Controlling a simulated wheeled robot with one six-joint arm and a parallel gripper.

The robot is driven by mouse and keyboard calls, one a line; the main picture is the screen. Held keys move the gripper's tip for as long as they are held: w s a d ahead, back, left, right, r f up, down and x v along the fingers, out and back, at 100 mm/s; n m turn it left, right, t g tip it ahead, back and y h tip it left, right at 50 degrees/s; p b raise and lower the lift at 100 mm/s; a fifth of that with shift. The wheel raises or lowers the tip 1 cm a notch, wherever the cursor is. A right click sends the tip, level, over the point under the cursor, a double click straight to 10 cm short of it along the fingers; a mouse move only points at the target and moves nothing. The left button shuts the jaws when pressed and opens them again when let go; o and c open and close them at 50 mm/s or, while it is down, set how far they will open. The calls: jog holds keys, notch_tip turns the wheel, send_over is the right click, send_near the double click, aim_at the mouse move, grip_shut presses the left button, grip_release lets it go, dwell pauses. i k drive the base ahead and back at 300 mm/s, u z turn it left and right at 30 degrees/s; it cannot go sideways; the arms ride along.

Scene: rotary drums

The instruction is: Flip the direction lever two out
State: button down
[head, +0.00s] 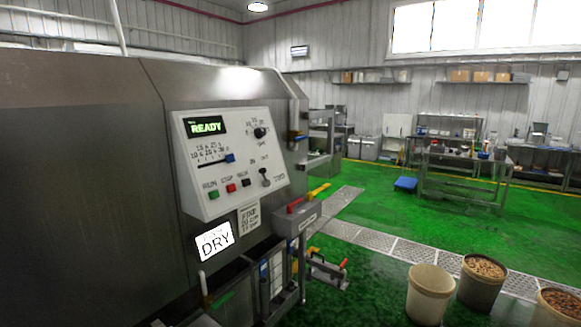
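A pale control panel (232,160) is mounted on the front of a large steel machine (85,170). At its lower right is a small dark lever switch (265,177) with a pale handle, below small labels that seem to read IN and OUT. I take this to be the direction lever; which way it leans is too small to tell. A green display (206,127) reads READY. My gripper does not show in the head view.
The panel also has a black dial (260,133), a blue slider (230,158), a green button (213,195), a red button (231,188) and a black button (247,182). Buckets (430,293) stand at lower right. Green floor (365,220) is open right of the machine.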

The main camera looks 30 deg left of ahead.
aim_at(266, 183)
jog(key=i, duration=2.8)
jog(key=u, duration=2.85)
jog(key=i, duration=1.15)
jog(key=u, duration=2.4)
